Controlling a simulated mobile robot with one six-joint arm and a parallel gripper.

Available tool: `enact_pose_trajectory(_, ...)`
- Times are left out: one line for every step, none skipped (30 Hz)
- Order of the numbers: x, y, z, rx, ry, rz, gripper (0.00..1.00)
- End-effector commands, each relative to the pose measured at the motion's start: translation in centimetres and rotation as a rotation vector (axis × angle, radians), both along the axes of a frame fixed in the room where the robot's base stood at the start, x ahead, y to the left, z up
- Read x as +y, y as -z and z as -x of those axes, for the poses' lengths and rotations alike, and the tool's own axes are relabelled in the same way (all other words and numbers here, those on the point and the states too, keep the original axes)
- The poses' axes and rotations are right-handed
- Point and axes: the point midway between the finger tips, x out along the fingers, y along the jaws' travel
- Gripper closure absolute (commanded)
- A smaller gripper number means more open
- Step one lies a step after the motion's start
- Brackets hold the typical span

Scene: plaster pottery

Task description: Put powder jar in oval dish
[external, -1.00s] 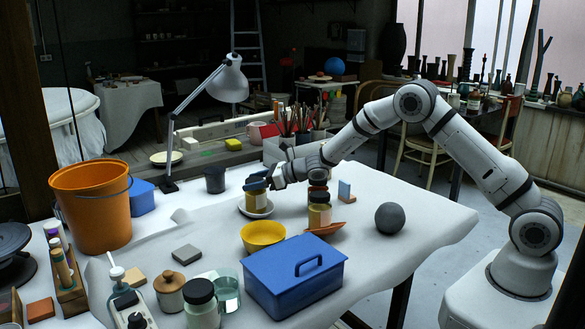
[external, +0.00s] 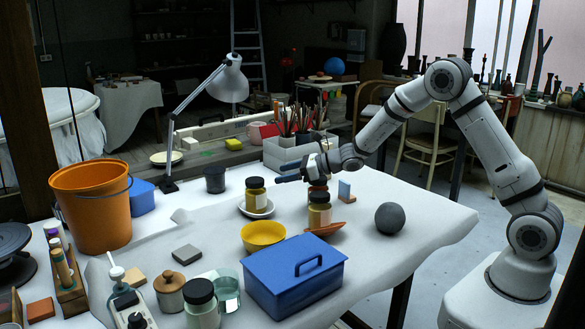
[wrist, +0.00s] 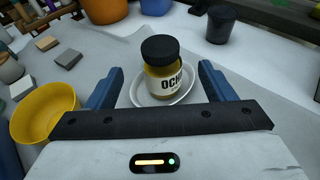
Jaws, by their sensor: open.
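The powder jar (external: 256,190), with yellow ochre contents, a black lid and a label reading "OCH", stands upright in the white oval dish (external: 258,215). In the wrist view the jar (wrist: 166,75) stands inside the rim of the dish (wrist: 191,90), beyond and between my fingers. My gripper (external: 285,174) is open and empty, to the right of the jar and apart from it. In the wrist view its two blue fingers (wrist: 160,80) are spread wide.
Two similar jars (external: 320,212) stand right of the dish, beneath my wrist. A yellow bowl (external: 263,236) and a blue toolbox (external: 295,276) are in front. A dark cup (external: 215,180) and a lamp (external: 212,90) stand behind left. A grey ball (external: 389,218) lies right.

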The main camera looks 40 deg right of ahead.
Motion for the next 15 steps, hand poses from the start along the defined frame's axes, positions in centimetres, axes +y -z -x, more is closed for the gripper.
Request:
enact_pose_trajectory(-0.4,-0.2,0.4,-0.002,0.001,0.0,0.24)
enact_pose_trajectory(-0.5,-0.2,0.6,-0.001,0.0,0.001,0.24)
enact_pose_trajectory(-0.7,-0.3,0.7,0.0,-0.001,0.001,0.24)
enact_pose_trajectory(-0.8,-0.3,0.8,0.0,-0.001,0.001,0.24)
enact_pose_trajectory(-0.8,-0.3,0.9,0.0,-0.001,0.001,0.24)
enact_pose_trajectory(-0.9,-0.4,1.0,0.0,-0.001,0.001,0.24)
enact_pose_trajectory(-0.9,-0.4,1.0,0.0,-0.001,0.001,0.24)
enact_pose_trajectory(-0.9,-0.4,1.0,0.0,-0.002,0.002,0.24)
enact_pose_trajectory(-0.9,-0.5,1.1,-0.003,-0.005,0.004,0.24)
enact_pose_trajectory(-0.9,-0.7,1.2,-0.009,-0.011,0.01,0.24)
enact_pose_trajectory(-0.9,-1.0,1.5,-0.016,-0.023,0.02,0.24)
enact_pose_trajectory(-0.9,-1.4,2.0,-0.032,-0.048,0.042,0.24)
enact_pose_trajectory(-0.9,-1.9,2.6,-0.048,-0.074,0.065,0.24)
enact_pose_trajectory(-0.9,-2.5,3.4,-0.069,-0.106,0.094,0.24)
enact_pose_trajectory(-0.9,-3.4,4.6,-0.103,-0.159,0.142,0.24)
